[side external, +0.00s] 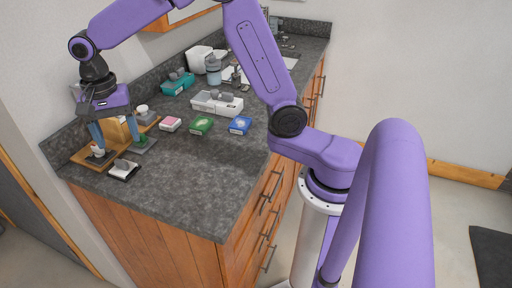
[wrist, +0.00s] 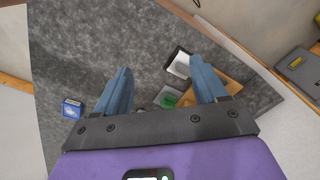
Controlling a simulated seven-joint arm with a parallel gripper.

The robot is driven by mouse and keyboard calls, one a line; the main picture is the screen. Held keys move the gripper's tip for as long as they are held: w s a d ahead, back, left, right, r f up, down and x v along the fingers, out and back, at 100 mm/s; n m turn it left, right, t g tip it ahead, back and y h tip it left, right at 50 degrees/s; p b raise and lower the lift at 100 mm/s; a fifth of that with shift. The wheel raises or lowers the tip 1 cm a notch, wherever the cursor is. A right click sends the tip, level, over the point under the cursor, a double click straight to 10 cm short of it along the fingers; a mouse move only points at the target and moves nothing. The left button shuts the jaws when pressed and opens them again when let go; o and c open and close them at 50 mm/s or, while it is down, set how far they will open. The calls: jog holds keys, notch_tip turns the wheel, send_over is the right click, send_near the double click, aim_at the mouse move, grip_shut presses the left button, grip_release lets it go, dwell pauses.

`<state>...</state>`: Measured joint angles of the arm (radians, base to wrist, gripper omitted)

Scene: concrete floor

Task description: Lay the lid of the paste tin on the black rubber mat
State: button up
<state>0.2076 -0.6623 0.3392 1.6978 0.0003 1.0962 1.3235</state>
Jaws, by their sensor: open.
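A small black square (side external: 122,177), which looks like the mat, lies near the counter's front left corner with a pale item and a grey knob-like piece on it. It also shows in the wrist view (wrist: 171,59). A green piece (side external: 142,140) sits on a grey square beside my right fingertip; in the wrist view the green piece (wrist: 169,101) lies between my fingers. I cannot tell surely which item is the paste tin or its lid. My gripper (side external: 119,146) is open and empty, pointing down above these items.
A wooden tray (side external: 80,158) with a small white item stands at the left. Pink (side external: 170,124), green (side external: 201,125) and blue (side external: 240,125) boxes lie to the right. A white case (side external: 229,108) and a teal container (side external: 178,85) stand behind. The counter's front middle is clear.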

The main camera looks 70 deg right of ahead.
jog(key=s+d+f+n, duration=0.1)
jog(key=s+d+n, duration=0.3)
jog(key=s+n, duration=0.7)
jog(key=s+d+f+n, duration=0.1)
jog(key=s+d+n, duration=0.3)
jog(key=s+n, duration=0.7)
jog(key=s, duration=0.8)
jog(key=shift+s+d+n, duration=0.2)
jog(key=shift+s+n, duration=0.1)
